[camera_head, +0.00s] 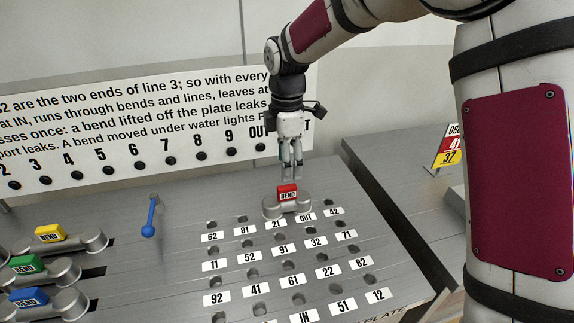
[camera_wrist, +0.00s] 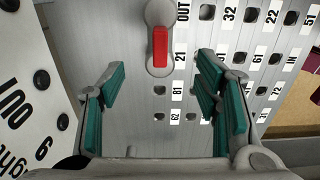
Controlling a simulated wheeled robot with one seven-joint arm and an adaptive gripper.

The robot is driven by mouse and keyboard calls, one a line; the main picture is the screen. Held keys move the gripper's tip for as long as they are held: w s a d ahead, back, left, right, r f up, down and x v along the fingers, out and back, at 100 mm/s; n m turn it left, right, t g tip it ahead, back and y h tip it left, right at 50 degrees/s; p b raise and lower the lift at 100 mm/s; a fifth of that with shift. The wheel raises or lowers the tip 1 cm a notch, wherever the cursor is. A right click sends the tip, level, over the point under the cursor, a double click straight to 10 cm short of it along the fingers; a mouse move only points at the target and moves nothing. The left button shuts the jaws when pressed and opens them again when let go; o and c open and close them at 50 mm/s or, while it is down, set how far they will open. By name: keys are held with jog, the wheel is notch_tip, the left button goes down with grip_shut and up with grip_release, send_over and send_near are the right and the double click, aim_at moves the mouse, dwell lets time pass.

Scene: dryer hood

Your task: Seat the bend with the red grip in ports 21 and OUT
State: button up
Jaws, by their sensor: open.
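The bend with the red grip (camera_head: 287,194) lies over the port row at the back of the grey plate, its ends beside labels 21 and OUT. It also shows in the wrist view (camera_wrist: 160,45), lined up with the labels 21 (camera_wrist: 180,60) and OUT (camera_wrist: 183,12). It covers its ports, so I cannot tell how deep it sits. My gripper (camera_head: 291,178) points down just above the bend. In the wrist view its teal fingers (camera_wrist: 162,82) are spread apart, with nothing between them; the red grip is ahead of them.
Bends with yellow (camera_head: 50,233), green (camera_head: 27,264) and blue (camera_head: 28,297) grips rest at the left. A blue-handled lever (camera_head: 150,216) stands between them and the ports. A lettered panel (camera_head: 110,125) rises behind. Several ports in front are open.

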dwell(0.5)
notch_tip(320, 180, up, 8)
jog(key=p, duration=0.2)
dwell(0.5)
